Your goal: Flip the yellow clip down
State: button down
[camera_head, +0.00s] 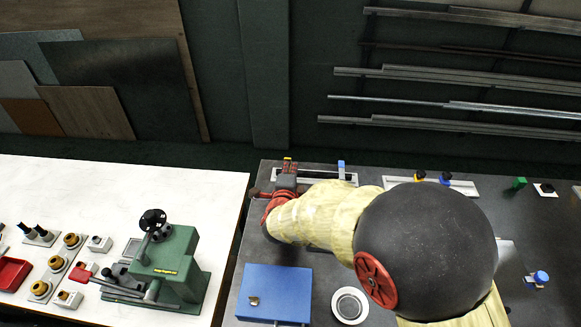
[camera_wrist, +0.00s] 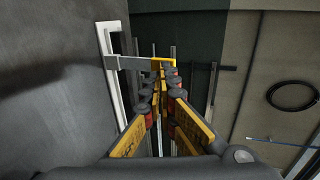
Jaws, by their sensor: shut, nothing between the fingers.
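The yellow clip (camera_wrist: 168,62) shows in the wrist view as a grey bar with a yellow end, sticking out from a white slotted plate (camera_wrist: 112,85). In the head view its yellow tip (camera_head: 288,159) shows just above my gripper (camera_head: 287,168), and the rest of it is hidden. The plate (camera_head: 315,176) lies at the back edge of the dark table. My gripper (camera_wrist: 163,75) is shut and empty, its fingertips close beside the clip's yellow end. I cannot tell whether they touch it.
A blue clip (camera_head: 341,167) stands upright at the right end of the same plate. A blue box (camera_head: 275,293) and a round white-rimmed dish (camera_head: 350,306) are at the table's front. Another plate with small knobs (camera_head: 433,186) lies to the right. A green machine (camera_head: 175,258) stands on the white table.

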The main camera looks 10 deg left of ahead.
jog(key=shift+w+r+g+p, duration=0.3)
jog(key=shift+g+p, duration=0.2)
jog(key=shift+p, duration=0.85)
jog(key=w+g+p, duration=0.1)
jog(key=g+p, duration=0.1)
jog(key=p, duration=0.7)
jog(key=w+g+p, duration=0.2)
jog(key=p, duration=0.7)
jog(key=w+g+p, duration=0.2)
jog(key=g+p, duration=0.1)
jog(key=p, duration=0.6)
jog(key=shift+a+r, duration=0.15)
jog(key=shift+r, duration=0.1)
jog(key=shift+w+p, duration=0.1)
jog(key=shift+p, duration=0.35)
jog(key=shift+w+p, duration=0.2)
jog(key=shift+p, duration=0.75)
jog(key=shift+f, duration=0.25)
jog(key=shift+r, duration=0.15)
